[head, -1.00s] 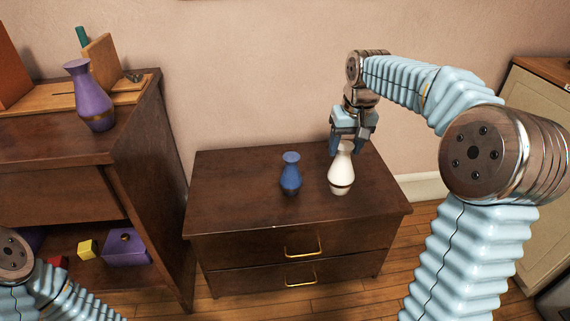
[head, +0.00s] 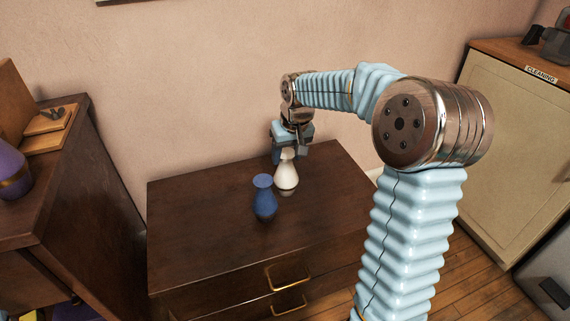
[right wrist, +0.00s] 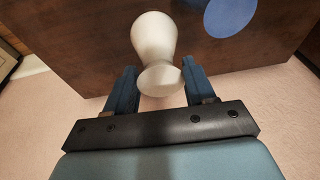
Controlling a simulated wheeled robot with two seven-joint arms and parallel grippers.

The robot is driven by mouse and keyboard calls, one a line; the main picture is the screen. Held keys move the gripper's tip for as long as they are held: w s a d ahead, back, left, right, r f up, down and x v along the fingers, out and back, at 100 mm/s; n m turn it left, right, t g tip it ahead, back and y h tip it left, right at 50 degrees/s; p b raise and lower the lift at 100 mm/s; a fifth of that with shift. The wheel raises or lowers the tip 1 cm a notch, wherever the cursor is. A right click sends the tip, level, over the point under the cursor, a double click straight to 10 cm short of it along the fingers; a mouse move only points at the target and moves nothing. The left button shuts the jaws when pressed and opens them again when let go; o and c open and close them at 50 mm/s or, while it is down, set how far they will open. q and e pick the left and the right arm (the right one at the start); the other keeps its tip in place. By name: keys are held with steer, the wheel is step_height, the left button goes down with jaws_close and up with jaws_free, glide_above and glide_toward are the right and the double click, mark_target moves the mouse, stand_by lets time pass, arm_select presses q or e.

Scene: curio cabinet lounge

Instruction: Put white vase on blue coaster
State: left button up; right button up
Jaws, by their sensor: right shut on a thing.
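The white vase (head: 287,175) stands upright at the dark wooden drawer cabinet, behind and right of a blue vase (head: 265,200). My right gripper (head: 289,152) is shut on its neck from above. In the right wrist view, the white vase (right wrist: 153,38) is between the two blue fingers (right wrist: 155,88). I cannot tell whether its base touches the cabinet top. My left gripper is out of view.
The cabinet top (head: 205,205) has free room left and right of the vases. A taller dark cabinet (head: 85,190) at left holds a purple vase (head: 12,172) and a wooden stand (head: 50,130). A cream cabinet (head: 480,140) stands at right.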

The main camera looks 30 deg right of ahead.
mark_target(286, 173)
steer(key=shift+s+x, duration=0.15)
steer(key=shift+x, duration=0.55)
steer(key=shift+s+x, duration=0.2)
steer(key=shift+x, duration=0.5)
steer(key=shift+f, duration=0.25)
steer(key=o, duration=1.2)
